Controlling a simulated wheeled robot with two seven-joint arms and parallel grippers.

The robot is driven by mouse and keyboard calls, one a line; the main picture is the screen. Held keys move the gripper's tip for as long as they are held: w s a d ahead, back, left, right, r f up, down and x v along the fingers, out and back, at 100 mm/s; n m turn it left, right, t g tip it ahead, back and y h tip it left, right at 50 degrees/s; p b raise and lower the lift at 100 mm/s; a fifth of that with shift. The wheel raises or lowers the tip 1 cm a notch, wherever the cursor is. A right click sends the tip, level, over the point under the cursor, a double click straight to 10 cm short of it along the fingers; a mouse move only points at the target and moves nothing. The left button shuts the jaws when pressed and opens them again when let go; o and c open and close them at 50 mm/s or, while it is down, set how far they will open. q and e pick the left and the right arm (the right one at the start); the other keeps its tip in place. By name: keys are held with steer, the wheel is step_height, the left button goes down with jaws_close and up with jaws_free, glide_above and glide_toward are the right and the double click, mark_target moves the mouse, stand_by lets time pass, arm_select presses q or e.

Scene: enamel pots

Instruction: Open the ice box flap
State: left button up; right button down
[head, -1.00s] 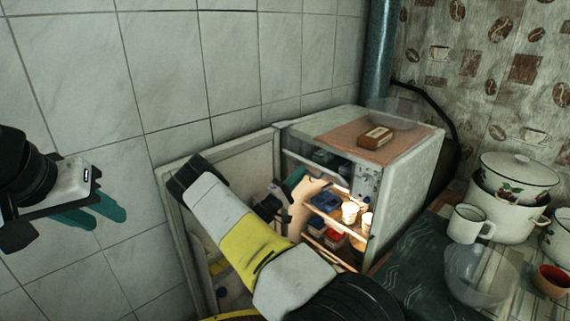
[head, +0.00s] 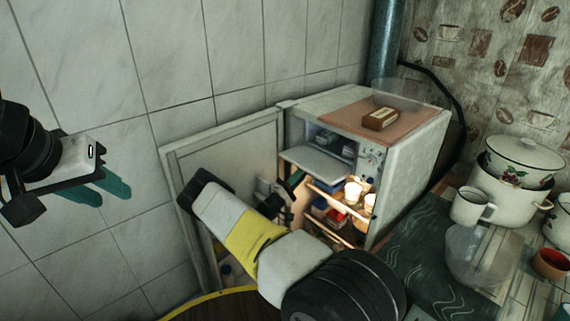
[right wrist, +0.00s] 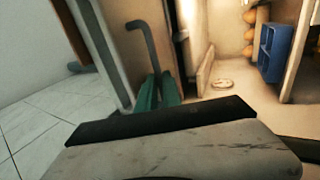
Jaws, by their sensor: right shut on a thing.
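The ice box flap (head: 314,164) is a pale grey panel in the upper part of the open fridge (head: 408,165) in the head view. It is tilted outward and down, and the dark ice box compartment (head: 330,140) shows above it. My right gripper (head: 296,180) is at the flap's lower left edge and shut on it. My left gripper (head: 98,188) is open and empty, away by the tiled wall.
The fridge door (head: 225,150) stands wide open to the left, beside my right arm. Lit shelves hold cups (head: 353,192) and packages. A brown brick-like box (head: 381,118) lies on top. Pots (head: 510,195) and a white mug (head: 471,207) stand on the right table.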

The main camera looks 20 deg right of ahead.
steer(key=shift+s+d+f, duration=0.1)
steer(key=shift+d+f, duration=0.2)
steer(key=shift+f, duration=0.1)
steer(key=c, duration=1.8)
jaws_free()
steer(key=shift+f, duration=0.1)
steer(key=shift+a, duration=0.15)
steer(key=v, duration=0.7)
steer(key=shift+a, duration=0.25)
steer(key=shift+s, duration=0.1)
